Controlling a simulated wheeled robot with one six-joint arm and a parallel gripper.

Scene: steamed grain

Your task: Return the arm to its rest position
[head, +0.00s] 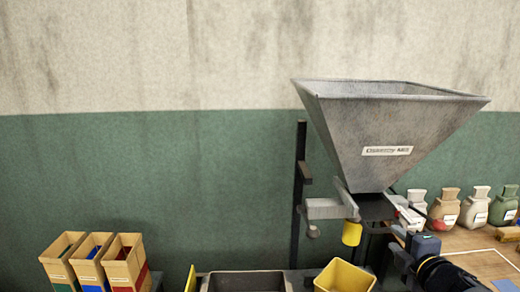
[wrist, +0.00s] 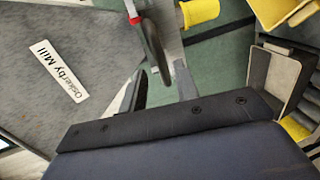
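In the head view, my gripper (head: 400,240) is at the lower right, just below and to the right of the hopper's outlet. In the wrist view, my gripper (wrist: 161,74) shows two short fingers beyond the dark palm. They stand apart, with green wall between them, and I see nothing held. The grey hopper (head: 385,135) is close by; its side and name plate fill the left of the wrist view (wrist: 50,70). A dark lever (wrist: 152,45) with a red part lies just beyond the fingers. Contact with it cannot be told.
A yellow cylinder (head: 352,233) hangs beside the outlet. A yellow bin (head: 345,276) and a dark tray (head: 245,281) stand below. Several sacks (head: 445,209) line the wooden table (head: 470,242) at right. Cardboard boxes (head: 125,262) stand at lower left. Open space lies left of the hopper.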

